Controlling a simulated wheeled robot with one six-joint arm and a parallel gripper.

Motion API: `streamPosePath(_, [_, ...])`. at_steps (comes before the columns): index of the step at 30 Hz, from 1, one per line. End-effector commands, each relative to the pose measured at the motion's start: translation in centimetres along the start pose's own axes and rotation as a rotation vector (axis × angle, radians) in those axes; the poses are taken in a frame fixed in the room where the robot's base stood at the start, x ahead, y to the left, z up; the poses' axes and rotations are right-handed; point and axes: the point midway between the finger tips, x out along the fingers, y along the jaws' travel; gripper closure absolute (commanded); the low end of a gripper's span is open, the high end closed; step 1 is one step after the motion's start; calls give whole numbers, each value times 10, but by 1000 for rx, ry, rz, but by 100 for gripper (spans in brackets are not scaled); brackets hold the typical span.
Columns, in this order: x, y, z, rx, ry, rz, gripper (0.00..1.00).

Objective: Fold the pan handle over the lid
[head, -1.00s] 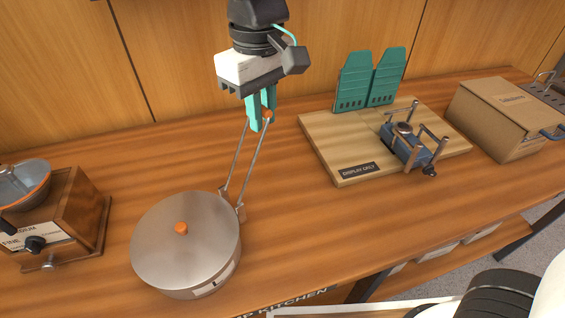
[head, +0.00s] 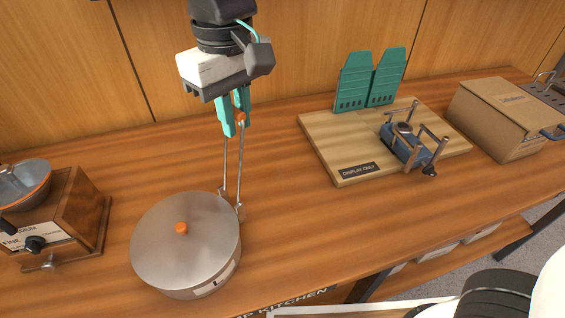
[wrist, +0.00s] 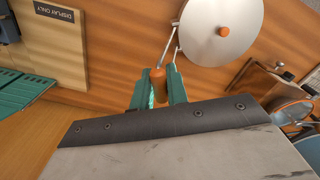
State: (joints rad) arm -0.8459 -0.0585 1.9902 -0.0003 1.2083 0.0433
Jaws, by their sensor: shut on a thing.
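The pan (head: 190,278) is a round metal pot on the wooden counter, covered by a flat grey lid (head: 165,240) with an orange knob (head: 181,228). Its wire handle (head: 239,165) is hinged at the pan's back right side and stands up steeply, with an orange grip at its end. My gripper (head: 234,121) has teal fingers shut on that orange end, above and behind the pan. In the wrist view the orange grip (wrist: 158,84) sits between the fingers, and the lid (wrist: 210,22) lies beyond it.
A wooden grinder box (head: 75,215) stands left of the pan. A display board (head: 345,175) with a small stove (head: 405,145) and teal panels (head: 370,80) is to the right. A cardboard box (head: 500,115) is at far right. Counter between pan and board is clear.

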Motion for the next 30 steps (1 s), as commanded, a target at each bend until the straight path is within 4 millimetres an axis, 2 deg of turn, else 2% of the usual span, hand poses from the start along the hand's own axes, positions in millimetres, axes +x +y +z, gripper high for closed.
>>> streamPosePath(10, [-3, -30, -4, -3, -2, 0, 93])
streamPosePath(23, [-4, -34, -4, -2, -1, 0, 93])
streamPosePath(30, [-1, -52, -7, -4, -2, 0, 93])
